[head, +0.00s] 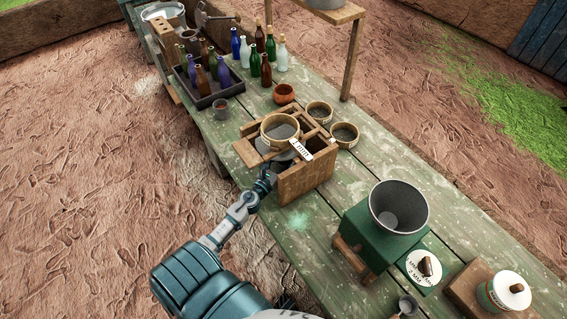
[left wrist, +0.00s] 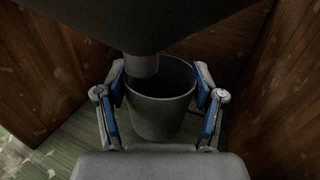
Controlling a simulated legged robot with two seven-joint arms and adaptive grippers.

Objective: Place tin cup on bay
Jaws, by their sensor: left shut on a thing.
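My left gripper (head: 268,181) reaches into the open side of a wooden stand (head: 308,180) on the green table. In the left wrist view its two blue-padded fingers (left wrist: 162,98) are shut on the grey tin cup (left wrist: 160,118), one on each side. The cup is upright between the stand's wooden side walls (left wrist: 272,95), in its bay. A dark spout (left wrist: 141,66) hangs from above over the cup's mouth. The green boards (left wrist: 60,150) show below; whether the cup's base touches them I cannot tell. In the head view the cup is hidden. My right gripper is not in view.
A round sieve (head: 279,131) and a white label (head: 300,149) are on top of the stand. Two more sieves (head: 345,134) stand behind it. A green machine with a grey hopper (head: 398,208) is to the right. Several bottles (head: 255,60) stand at the back.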

